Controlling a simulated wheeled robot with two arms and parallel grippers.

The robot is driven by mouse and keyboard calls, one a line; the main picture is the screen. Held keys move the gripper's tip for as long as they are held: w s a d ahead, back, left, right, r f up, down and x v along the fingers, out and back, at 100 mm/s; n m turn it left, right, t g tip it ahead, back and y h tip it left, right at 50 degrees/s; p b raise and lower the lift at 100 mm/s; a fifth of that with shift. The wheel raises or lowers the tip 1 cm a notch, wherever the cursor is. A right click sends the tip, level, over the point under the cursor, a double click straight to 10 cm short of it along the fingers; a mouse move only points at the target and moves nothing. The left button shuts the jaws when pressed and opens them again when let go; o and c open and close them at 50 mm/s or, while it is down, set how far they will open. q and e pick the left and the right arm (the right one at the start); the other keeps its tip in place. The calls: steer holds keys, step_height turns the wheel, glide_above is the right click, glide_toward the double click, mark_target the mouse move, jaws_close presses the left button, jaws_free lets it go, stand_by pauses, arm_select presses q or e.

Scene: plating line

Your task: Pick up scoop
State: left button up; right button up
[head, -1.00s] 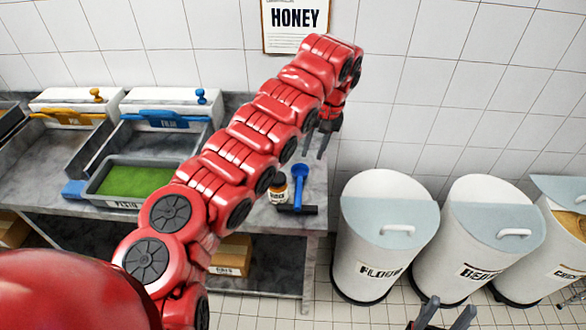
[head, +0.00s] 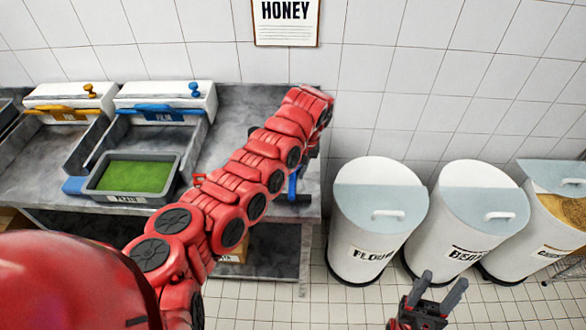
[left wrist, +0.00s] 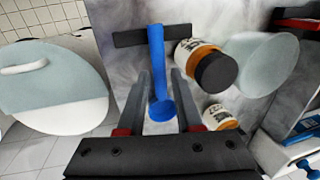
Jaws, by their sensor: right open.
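In the head view this gripper is hidden behind the arm. My right gripper (head: 442,292) is open and empty, low in front of the bins.
Two labelled jars (left wrist: 205,62) (left wrist: 221,117) stand close to the right of the scoop in the left wrist view. White bins (head: 378,225) stand right of the counter (head: 240,115). A tray of green contents (head: 135,177) is at the left.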

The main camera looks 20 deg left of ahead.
mark_target(293, 181)
arm_select(q)
steer(key=f, duration=0.1)
steer(key=f+p, duration=0.2)
steer(key=f, duration=0.1)
steer(key=shift+a, duration=0.3)
steer(key=shift+a+f, duration=0.15)
steer(key=shift+f, duration=0.35)
jaws_close()
stand_by(0.7)
